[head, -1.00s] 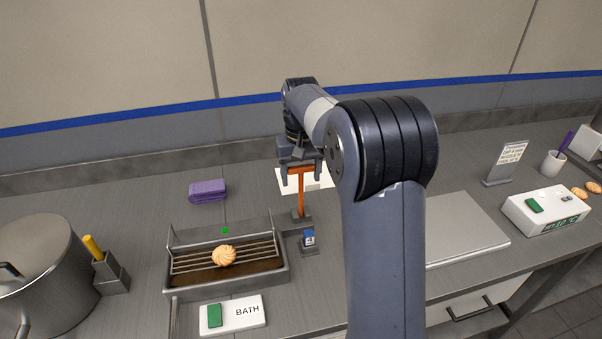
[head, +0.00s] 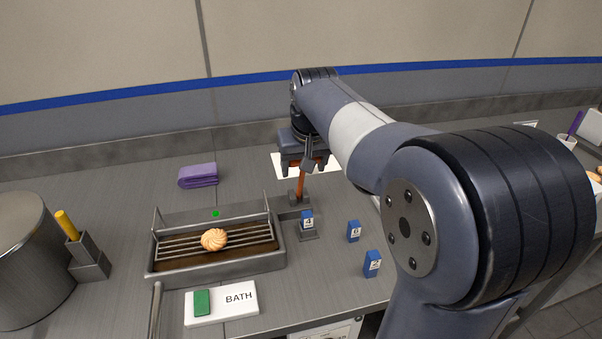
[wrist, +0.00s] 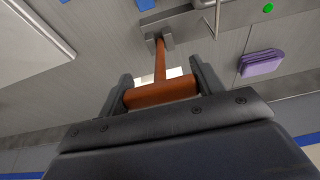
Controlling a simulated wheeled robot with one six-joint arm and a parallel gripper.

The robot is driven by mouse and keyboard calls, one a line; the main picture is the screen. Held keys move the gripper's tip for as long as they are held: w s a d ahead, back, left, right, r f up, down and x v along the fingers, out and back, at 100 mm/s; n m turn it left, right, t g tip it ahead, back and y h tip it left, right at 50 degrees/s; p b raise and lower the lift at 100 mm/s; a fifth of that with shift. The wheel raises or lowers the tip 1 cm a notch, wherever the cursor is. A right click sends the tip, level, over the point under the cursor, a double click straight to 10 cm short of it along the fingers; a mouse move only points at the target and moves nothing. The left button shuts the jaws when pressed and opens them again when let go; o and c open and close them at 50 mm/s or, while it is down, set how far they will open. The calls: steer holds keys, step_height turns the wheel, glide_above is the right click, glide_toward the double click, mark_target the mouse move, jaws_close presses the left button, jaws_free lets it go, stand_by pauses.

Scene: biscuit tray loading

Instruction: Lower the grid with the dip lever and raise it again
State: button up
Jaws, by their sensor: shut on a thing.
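The dip lever (head: 301,184) has an orange arm standing on a grey base at the right end of the bath (head: 215,278). My gripper (head: 304,162) is shut on the lever's crosswise orange handle. In the wrist view the handle (wrist: 160,93) lies between the two fingers (wrist: 162,90). The wire grid (head: 178,243) spans the bath, its rods above the brown liquid. One ridged biscuit (head: 214,239) rests on the grid. My gripper partly hides the handle in the head view.
A BATH panel with a green switch (head: 202,302) lies in front. A pot (head: 30,255) and a yellow-handled tool (head: 67,224) stand left, a purple cloth (head: 198,176) behind. Blue number tags (head: 353,231) stand right of the bath. My arm covers the right side.

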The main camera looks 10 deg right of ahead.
steer(key=s+f+t+b, duration=0.1)
steer(key=s+t+b, duration=0.1)
steer(key=b, duration=0.3)
steer(key=s+f+t+b, duration=0.1)
steer(key=s+f+b, duration=0.1)
steer(key=b, duration=0.2)
steer(key=shift+s+f+t+b, duration=0.2)
steer(key=shift+t+b, duration=0.15)
steer(key=shift+t, duration=0.05)
steer(key=shift+s+f+t+b, duration=1.6)
steer(key=shift+s+f+b, duration=0.45)
steer(key=shift+b, duration=2.75)
steer(key=shift+f, duration=0.15)
steer(key=o, duration=1.4)
steer(key=shift+w+r, duration=0.1)
steer(key=shift+r, duration=0.1)
